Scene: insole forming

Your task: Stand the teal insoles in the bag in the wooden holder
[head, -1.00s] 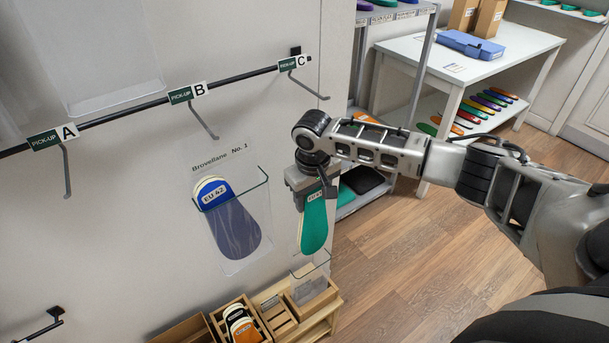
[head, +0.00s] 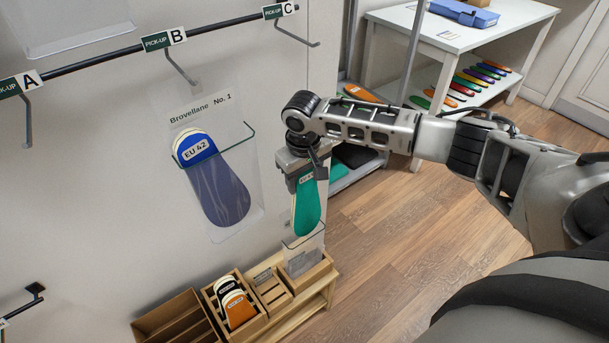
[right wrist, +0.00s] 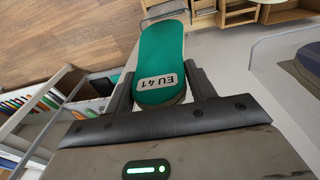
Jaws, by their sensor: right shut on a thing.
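My right gripper (head: 306,170) is shut on a teal insole (head: 306,208) with a white label. It holds the insole upright with the rounded end down. In the right wrist view the teal insole (right wrist: 161,55) sits between the two fingers, its label reading EU 41. Below it, a clear bag (head: 303,252) stands in the wooden holder (head: 312,276). The insole's lower end is near the bag's top opening; I cannot tell whether it is inside. The bag's far side is hard to make out. My left gripper is not in view.
A clear Brovellane No. 1 bag (head: 248,150) with a blue EU 42 insole (head: 222,192) is at the wall. Orange and dark insoles (head: 233,300) stand in a wooden box to the left. Pick-up hooks line a rail (head: 108,56). A white table (head: 470,38) stands behind.

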